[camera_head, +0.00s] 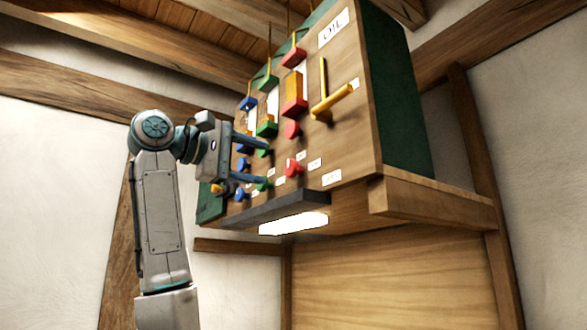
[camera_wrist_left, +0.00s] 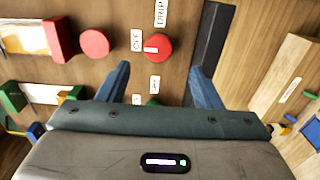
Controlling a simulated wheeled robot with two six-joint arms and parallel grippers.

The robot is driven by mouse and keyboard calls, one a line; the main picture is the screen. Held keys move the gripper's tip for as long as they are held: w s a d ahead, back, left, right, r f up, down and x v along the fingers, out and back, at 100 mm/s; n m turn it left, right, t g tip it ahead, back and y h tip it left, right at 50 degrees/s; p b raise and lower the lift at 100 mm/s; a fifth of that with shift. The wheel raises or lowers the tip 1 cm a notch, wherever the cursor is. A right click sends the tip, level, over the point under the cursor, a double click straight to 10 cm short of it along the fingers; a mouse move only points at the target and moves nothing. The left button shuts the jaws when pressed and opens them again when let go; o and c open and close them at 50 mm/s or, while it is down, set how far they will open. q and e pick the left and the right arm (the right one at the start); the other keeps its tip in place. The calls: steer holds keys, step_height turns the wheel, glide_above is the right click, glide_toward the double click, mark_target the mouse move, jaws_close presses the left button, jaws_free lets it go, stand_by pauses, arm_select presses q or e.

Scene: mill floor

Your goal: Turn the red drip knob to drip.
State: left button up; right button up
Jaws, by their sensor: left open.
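The red drip knob (camera_wrist_left: 158,47) is a round knob on the wooden panel, and its white mark points left, towards the OFF label (camera_wrist_left: 137,40). The DRIP label (camera_wrist_left: 161,12) is above it in the left wrist view. In the head view the knob (camera_head: 292,169) sits low on the panel, right of my left gripper (camera_head: 267,162). My left gripper is open and empty. In the left wrist view its blue fingers (camera_wrist_left: 160,68) are spread to either side below the knob, apart from it. My right gripper is in neither view.
The oil panel (camera_head: 345,110) carries a yellow lever (camera_head: 332,97), another red round knob (camera_head: 292,129), red blocks, and rows of green and blue parts close to my fingers. A dark ledge (camera_head: 280,207) with a lit lamp (camera_head: 293,224) runs below.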

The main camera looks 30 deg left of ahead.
mark_target(289, 168)
arm_select(q)
steer(key=x, duration=0.1)
steer(key=p+x, duration=0.1)
steer(key=x, duration=0.1)
steer(key=shift+w+d+r+p, duration=0.15)
steer(key=shift+w+r+p, duration=0.15)
steer(key=shift+p, duration=0.1)
steer(key=x, duration=0.3)
steer(key=shift+w+d+f+p, duration=0.2)
steer(key=shift+w+p, duration=0.1)
steer(key=shift+p, duration=0.05)
steer(key=shift+w, duration=0.25)
steer(key=shift+s, duration=0.15)
steer(key=shift+c, duration=1.3)
steer(key=c, duration=0.7)
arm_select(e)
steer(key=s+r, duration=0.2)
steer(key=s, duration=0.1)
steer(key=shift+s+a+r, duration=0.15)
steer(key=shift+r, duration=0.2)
